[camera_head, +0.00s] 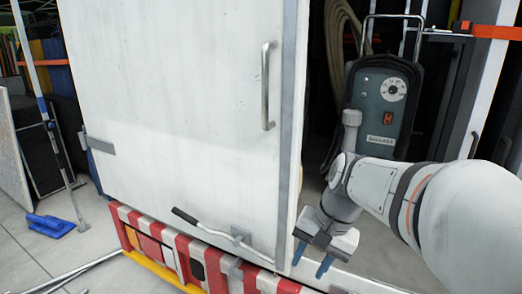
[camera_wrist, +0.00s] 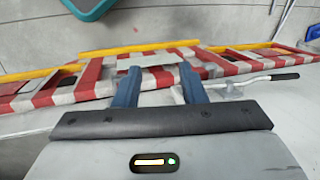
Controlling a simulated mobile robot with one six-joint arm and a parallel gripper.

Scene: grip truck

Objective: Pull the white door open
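The white door (camera_head: 180,90) fills the left and middle of the head view and stands upright. A vertical metal handle (camera_head: 267,85) is near its right edge. A lever with a dark grip (camera_head: 215,234) crosses its lower part, and also shows at the right of the wrist view (camera_wrist: 262,78). My gripper (camera_head: 311,262) is just right of the door's lower right edge, pointing down, below the vertical handle and apart from it. In the wrist view its two blue fingers (camera_wrist: 159,70) are spread with nothing held between them.
A red-and-white striped bumper (camera_head: 190,250) with a yellow edge runs below the door. Right of the door is an opening with a dark machine (camera_head: 386,105) and a hose (camera_head: 343,40). A blue object (camera_head: 50,225) lies on the tiled floor at left, with poles nearby.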

